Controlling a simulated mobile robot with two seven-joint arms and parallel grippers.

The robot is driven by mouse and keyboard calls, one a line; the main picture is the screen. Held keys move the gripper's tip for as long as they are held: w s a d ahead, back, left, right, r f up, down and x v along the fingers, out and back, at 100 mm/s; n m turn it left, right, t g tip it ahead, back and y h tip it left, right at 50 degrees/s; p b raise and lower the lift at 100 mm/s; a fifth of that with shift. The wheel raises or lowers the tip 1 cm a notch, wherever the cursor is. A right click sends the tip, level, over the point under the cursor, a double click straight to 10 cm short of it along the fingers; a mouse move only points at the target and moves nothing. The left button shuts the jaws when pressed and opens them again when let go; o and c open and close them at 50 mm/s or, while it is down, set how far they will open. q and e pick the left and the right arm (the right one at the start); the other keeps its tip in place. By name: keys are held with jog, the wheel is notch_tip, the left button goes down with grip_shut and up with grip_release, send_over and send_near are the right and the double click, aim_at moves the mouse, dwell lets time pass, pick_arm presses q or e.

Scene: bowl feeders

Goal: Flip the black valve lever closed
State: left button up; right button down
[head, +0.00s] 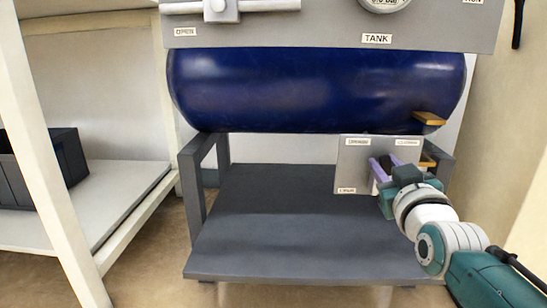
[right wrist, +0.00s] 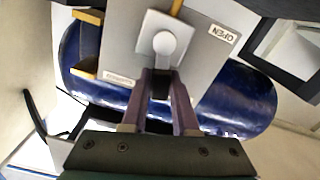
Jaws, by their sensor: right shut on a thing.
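The valve plate (head: 352,165) is a grey panel with small white labels under the right part of the blue tank (head: 310,90). One label at its lower left reads OPEN. In the right wrist view the plate (right wrist: 205,50) carries a white square mount with a round white hub (right wrist: 164,43). My right gripper (head: 379,166), with purple fingers, is at the plate. In the right wrist view its fingers (right wrist: 160,80) are on both sides of the black lever (right wrist: 159,114), just by the hub. In the head view the gripper hides most of the lever. My left gripper is out of view.
Brown bracket-like pieces (head: 429,118) stick out at the tank's right end, close above my right gripper. A grey stand with a low shelf (head: 290,240) is below the tank, and its top is bare. A white rack (head: 90,200) with a dark bin (head: 62,160) stands at left.

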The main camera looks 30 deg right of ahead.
jog(key=shift+s+d+r+m+p, duration=0.2)
jog(key=shift+r+m+p, duration=0.15)
jog(key=shift+m+p, duration=0.4)
jog(key=shift+s+d+f+m+p, duration=0.15)
jog(key=shift+d+m+p, duration=0.2)
jog(key=shift+m+p, duration=0.3)
jog(key=shift+f+m, duration=0.1)
jog(key=shift+m, duration=0.2)
jog(key=c, duration=0.7)
grip_release()
jog(key=p+v, duration=0.5)
jog(key=v, duration=0.5)
jog(key=shift+f, duration=0.1)
